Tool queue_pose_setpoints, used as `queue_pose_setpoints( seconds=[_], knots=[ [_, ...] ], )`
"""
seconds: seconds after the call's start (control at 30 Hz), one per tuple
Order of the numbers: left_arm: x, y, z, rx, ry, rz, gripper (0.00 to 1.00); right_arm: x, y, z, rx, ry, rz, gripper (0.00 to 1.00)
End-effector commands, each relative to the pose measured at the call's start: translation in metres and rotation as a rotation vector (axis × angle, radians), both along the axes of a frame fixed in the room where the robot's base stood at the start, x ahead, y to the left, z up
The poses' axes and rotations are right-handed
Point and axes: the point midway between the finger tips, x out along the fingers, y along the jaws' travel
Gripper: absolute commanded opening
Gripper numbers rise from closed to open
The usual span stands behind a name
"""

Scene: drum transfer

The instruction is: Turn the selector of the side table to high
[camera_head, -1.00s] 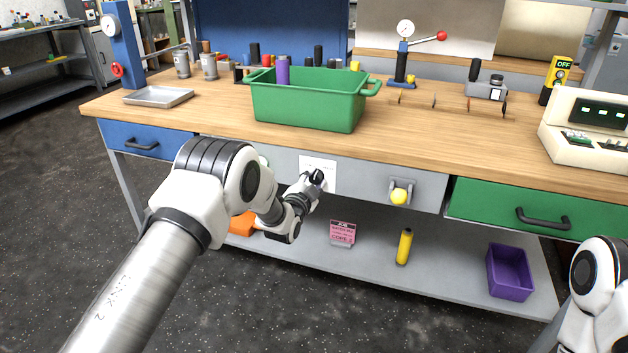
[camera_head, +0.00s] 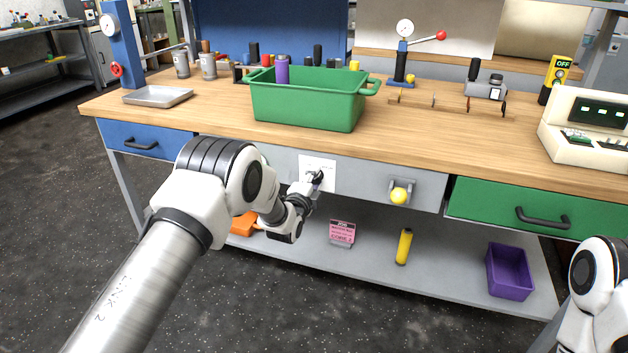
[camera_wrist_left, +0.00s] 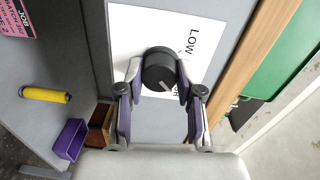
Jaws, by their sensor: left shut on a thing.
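The selector is a round black knob (camera_wrist_left: 160,70) with a pale pointer line, on a white label plate (camera_wrist_left: 205,35) fixed to the grey front panel of the table. In the left wrist view the word LOW shows on the plate; a second word is mostly hidden behind a finger. My left gripper (camera_wrist_left: 158,88) is shut on the knob, one finger on each side. In the head view the plate (camera_head: 318,172) shows on the panel, with my left gripper (camera_head: 314,180) in front of it, hiding most of the knob. My right gripper is out of view.
A yellow knob (camera_head: 398,196) sits on the same panel to the right. A green crate (camera_head: 308,108) stands on the tabletop above. A pink sign (camera_head: 342,232), a yellow cylinder (camera_head: 404,246) and a purple bin (camera_head: 510,272) are on the lower shelf.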

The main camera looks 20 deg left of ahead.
Motion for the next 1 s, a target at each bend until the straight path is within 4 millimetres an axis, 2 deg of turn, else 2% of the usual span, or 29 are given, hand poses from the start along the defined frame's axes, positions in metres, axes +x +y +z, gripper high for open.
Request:
queue_pose_setpoints(
  seconds=[0.37, 0.4, 0.43, 0.77, 0.87, 1.0],
  knots=[
    [0.000, 0.000, -0.001, 0.005, 0.002, -0.001, 0.01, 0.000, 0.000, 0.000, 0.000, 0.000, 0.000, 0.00],
    [0.000, 0.000, -0.001, 0.004, 0.002, -0.001, 0.50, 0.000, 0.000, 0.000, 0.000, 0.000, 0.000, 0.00],
    [0.000, 0.000, -0.001, 0.004, 0.002, -0.001, 0.61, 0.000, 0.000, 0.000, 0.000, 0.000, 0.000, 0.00],
    [-0.001, 0.000, 0.000, 0.003, 0.001, 0.000, 0.61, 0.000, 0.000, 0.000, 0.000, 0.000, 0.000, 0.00],
    [-0.009, 0.000, 0.000, 0.003, 0.002, 0.000, 0.61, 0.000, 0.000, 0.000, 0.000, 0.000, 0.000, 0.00],
    [-0.036, 0.001, 0.001, 0.003, 0.004, -0.001, 0.61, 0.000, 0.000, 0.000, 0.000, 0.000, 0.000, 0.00]
  ],
)
